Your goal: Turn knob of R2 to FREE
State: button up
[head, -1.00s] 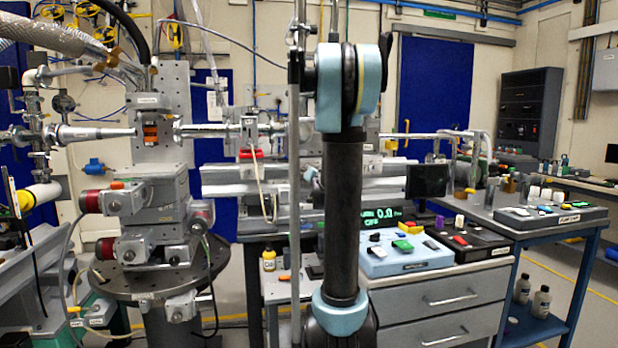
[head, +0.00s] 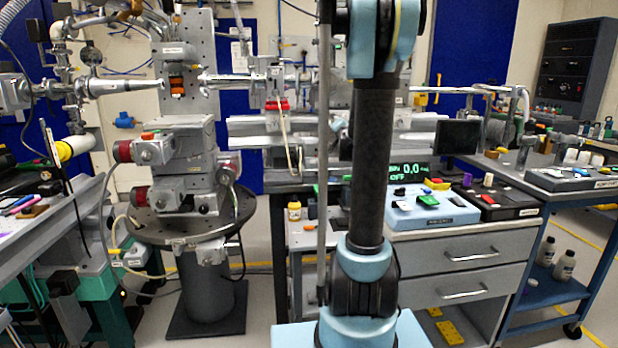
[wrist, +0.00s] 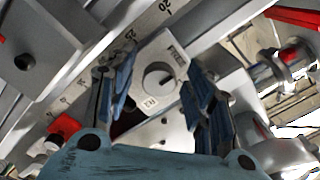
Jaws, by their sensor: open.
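In the wrist view a round pale knob (wrist: 158,79) sits on a light grey plate. A label reading FREE (wrist: 176,55) is beside it on the upper right, and a second small label (wrist: 150,101) is below it. A thin dark line shows on the knob's right side; I cannot tell its exact setting. My gripper (wrist: 161,75) is open, with one blue-padded finger on each side of the knob. I see no contact with it. No R2 marking is readable. The gripper and knob cannot be made out in the head view, where my arm blocks the middle.
In the wrist view a scale with numbers runs along the rail (wrist: 100,72), and a red block (wrist: 64,127) is at the left. In the head view a round table (head: 185,212) carries stage equipment, and a drawer cabinet (head: 455,255) stands right of my arm. Floor shows between them.

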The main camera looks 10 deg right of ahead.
jog(key=s+m, duration=1.5)
jog(key=s, duration=0.2)
jog(key=s+a+f+n+g+y, duration=0.3)
jog(key=s+a+f+n, duration=0.2)
jog(key=a+n, duration=0.2)
jog(key=s+a+f+n+g+y, duration=0.2)
jog(key=s+a+f+n+g, duration=0.2)
jog(key=s+a+f+n, duration=0.2)
jog(key=shift+s+a+f+n+y, duration=0.3)
jog(key=shift+a+n+y, duration=0.1)
jog(key=shift+a+n, duration=0.85)
dwell(0.3)
jog(key=shift+w, duration=0.1)
jog(key=w+d+r+m+t+h, duration=0.3)
jog(key=w+d+r+m+t, duration=0.2)
jog(key=w+d+r+m, duration=0.4)
jog(key=shift+d+r+m+t, duration=0.4)
jog(key=shift+d+m, duration=0.05)
jog(key=shift+m, duration=0.3)
